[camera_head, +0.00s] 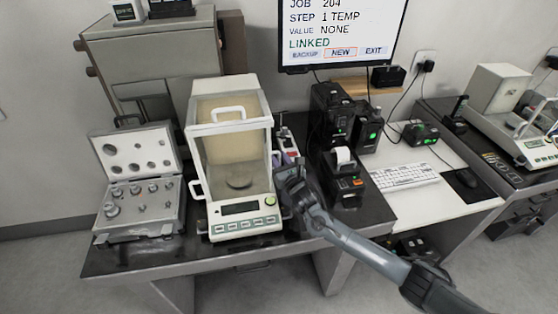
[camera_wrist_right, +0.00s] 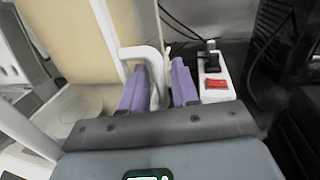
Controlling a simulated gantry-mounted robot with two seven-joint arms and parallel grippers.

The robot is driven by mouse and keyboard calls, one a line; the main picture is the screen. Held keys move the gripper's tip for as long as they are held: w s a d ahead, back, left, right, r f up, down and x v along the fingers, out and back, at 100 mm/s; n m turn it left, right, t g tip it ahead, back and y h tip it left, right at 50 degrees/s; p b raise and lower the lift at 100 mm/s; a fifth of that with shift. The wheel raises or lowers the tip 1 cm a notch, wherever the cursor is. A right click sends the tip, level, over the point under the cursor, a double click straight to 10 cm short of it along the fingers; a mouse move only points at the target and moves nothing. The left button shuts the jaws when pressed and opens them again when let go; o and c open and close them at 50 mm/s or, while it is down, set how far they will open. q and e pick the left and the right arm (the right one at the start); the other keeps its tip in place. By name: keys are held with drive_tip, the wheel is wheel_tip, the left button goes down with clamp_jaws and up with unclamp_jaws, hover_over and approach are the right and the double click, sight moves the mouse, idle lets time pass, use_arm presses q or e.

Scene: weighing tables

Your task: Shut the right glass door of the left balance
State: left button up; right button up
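The left balance (camera_head: 240,223) stands on the left table with a glass draft shield and a pan inside. The white handle of its right door shows in the right wrist view (camera_wrist_right: 141,53); in the head view the gripper partly hides it. My right gripper (camera_head: 283,160) is at the balance's right side. Its purple fingers (camera_wrist_right: 159,80) stand apart, one on each side of the handle's upright bar, with a narrow gap visible. How far the glass door stands open is hard to tell. My left gripper is in neither view.
An open case of weights (camera_head: 140,220) lies left of the balance. A white power strip with a red switch (camera_wrist_right: 216,86) is just right of the fingers. A label printer (camera_head: 344,178) and black devices stand farther right. A second balance (camera_head: 500,120) is at far right.

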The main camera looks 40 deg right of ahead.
drive_tip(key=shift+w, duration=0.2)
clamp_jaws()
drive_tip(key=shift+r, duration=0.1)
